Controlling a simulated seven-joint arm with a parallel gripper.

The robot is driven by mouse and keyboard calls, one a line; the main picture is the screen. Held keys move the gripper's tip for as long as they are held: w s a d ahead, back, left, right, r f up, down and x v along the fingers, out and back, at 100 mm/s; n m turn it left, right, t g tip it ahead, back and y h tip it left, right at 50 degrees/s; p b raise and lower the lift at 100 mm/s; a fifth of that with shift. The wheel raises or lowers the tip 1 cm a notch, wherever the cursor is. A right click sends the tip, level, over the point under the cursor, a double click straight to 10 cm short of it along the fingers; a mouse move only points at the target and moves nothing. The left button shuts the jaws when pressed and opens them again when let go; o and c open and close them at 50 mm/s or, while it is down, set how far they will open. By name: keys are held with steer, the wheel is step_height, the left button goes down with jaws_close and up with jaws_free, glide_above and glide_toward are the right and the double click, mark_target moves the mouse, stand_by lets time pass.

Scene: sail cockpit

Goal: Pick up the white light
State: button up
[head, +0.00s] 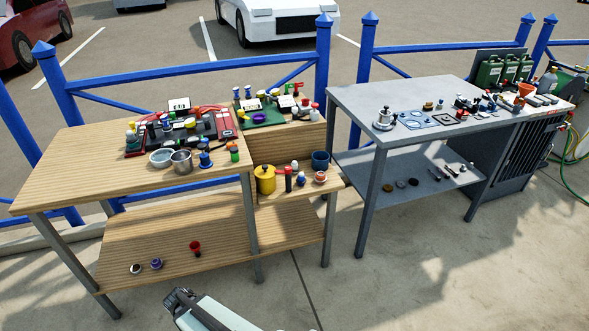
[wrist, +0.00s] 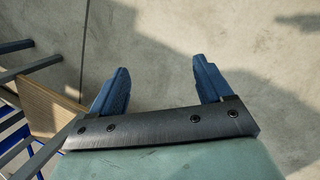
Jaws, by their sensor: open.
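No white light can be told apart with certainty. Small white-topped items sit among the clutter on the wooden table (head: 75,165), and a pale silver domed item (head: 384,119) stands at the left of the grey table's top (head: 350,97). My gripper (head: 178,298) is low at the front in the head view, in front of the wooden table and apart from everything on it. In the wrist view my gripper (wrist: 160,66) has its two blue fingers spread, with only bare concrete between them.
The wooden table has a lower shelf (head: 180,245) with a few small items. A yellow pot (head: 265,179) stands on a side shelf. A blue fence (head: 190,72) runs behind both tables. A green hose (head: 574,170) lies far right. The concrete floor in front is clear.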

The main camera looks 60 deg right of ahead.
steer(key=w+d+r+m+t+h, duration=0.15)
steer(key=w+d+r, duration=0.35)
steer(key=d+r, duration=0.5)
steer(key=w+d+r+m+t+h, duration=0.15)
steer(key=w+d+r, duration=0.4)
steer(key=d, duration=0.75)
steer(key=s+d+r+m+h, duration=0.2)
steer(key=s+d+r+h, duration=0.1)
steer(key=d+r, duration=0.8)
steer(key=s+d+r+m+h, duration=0.2)
steer(key=s+d+r, duration=0.1)
steer(key=d+r, duration=0.8)
steer(key=m+y, duration=0.5)
steer(key=m, duration=0.4)
glide_toward(294, 162)
steer(key=shift+g, duration=0.4)
steer(key=x, duration=1.1)
steer(key=shift+w+f, duration=0.25)
steer(key=shift+w, duration=0.1)
steer(key=c, duration=1.1)
steer(key=shift+r, duration=0.1)
steer(key=shift+c, duration=0.2)
